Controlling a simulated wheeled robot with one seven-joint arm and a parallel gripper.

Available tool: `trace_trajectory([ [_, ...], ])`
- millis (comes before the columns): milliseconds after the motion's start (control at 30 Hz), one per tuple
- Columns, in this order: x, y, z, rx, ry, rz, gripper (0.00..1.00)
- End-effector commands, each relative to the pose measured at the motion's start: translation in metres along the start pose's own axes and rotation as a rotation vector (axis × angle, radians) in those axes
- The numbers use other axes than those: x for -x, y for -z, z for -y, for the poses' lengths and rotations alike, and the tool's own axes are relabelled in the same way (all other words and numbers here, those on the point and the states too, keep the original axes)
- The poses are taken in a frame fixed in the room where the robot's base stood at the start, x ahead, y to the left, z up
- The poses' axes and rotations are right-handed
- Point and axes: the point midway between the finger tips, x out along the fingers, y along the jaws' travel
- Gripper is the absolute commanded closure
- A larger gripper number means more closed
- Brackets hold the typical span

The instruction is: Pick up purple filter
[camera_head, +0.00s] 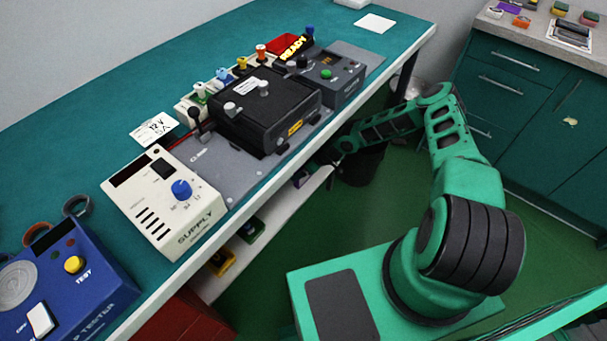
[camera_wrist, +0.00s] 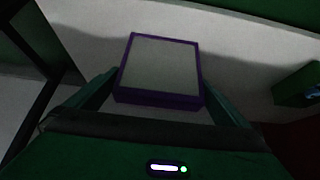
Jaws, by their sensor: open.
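The purple filter (camera_wrist: 160,62), a flat block with a purple frame and a pale grey face, lies on a pale shelf (camera_wrist: 245,65) in the wrist view. My gripper (camera_wrist: 158,88) is open, with one finger on each side of the filter. The fingers look close to its sides, but I cannot tell whether they touch it. In the head view my gripper (camera_head: 318,172) reaches in below the bench's front edge, over the lower shelf (camera_head: 292,212).
The bench top carries a white supply (camera_head: 165,200), a black fixture (camera_head: 265,108) and a blue tester (camera_head: 75,280).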

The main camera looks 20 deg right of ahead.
Motion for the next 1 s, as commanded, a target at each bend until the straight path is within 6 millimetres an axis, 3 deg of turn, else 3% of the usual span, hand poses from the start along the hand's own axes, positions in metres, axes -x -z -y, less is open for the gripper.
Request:
trace_trajectory([
  [367, -0.0083, -0.0004, -0.0006, 0.000, -0.001, 0.001, 0.00],
  [500, -0.0083, -0.0003, -0.0006, 0.000, -0.001, 0.001, 0.29],
  [533, -0.0082, -0.0003, -0.0006, 0.000, -0.001, 0.000, 0.31],
  [1000, -0.0030, 0.0040, -0.0009, 0.001, -0.002, -0.001, 0.31],
])
